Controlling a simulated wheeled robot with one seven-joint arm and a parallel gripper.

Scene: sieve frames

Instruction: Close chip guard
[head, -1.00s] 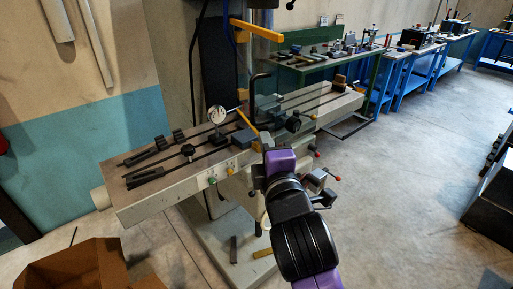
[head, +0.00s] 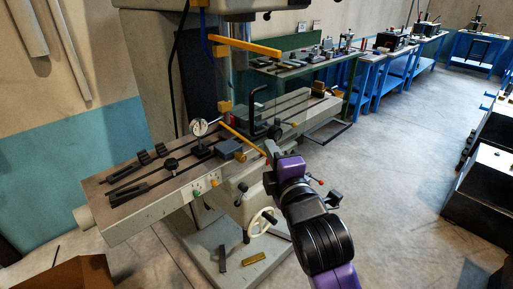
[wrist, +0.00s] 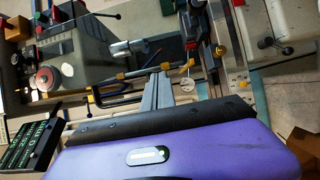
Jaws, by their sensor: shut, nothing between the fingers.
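The chip guard is a clear panel, hard to make out, with a yellow upper bar (head: 247,46), a yellow lower bar (head: 243,139) and a black loop handle (head: 258,108). It stands out from the milling machine's column, above the slotted table (head: 140,200). In the wrist view, tilted sideways, a yellow bar (wrist: 148,72) crosses ahead of the fingers. My gripper (head: 270,150) is shut and empty, in front of the table near the lower bar's outer end; its grey fingers show in the wrist view (wrist: 158,88). Any contact with the guard cannot be told.
A dial gauge (head: 200,127), a grey vise-like block (head: 229,149) and black clamps sit on the machine table. A white handwheel (head: 262,222) projects below it. A cardboard box (head: 75,275) stands front left.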

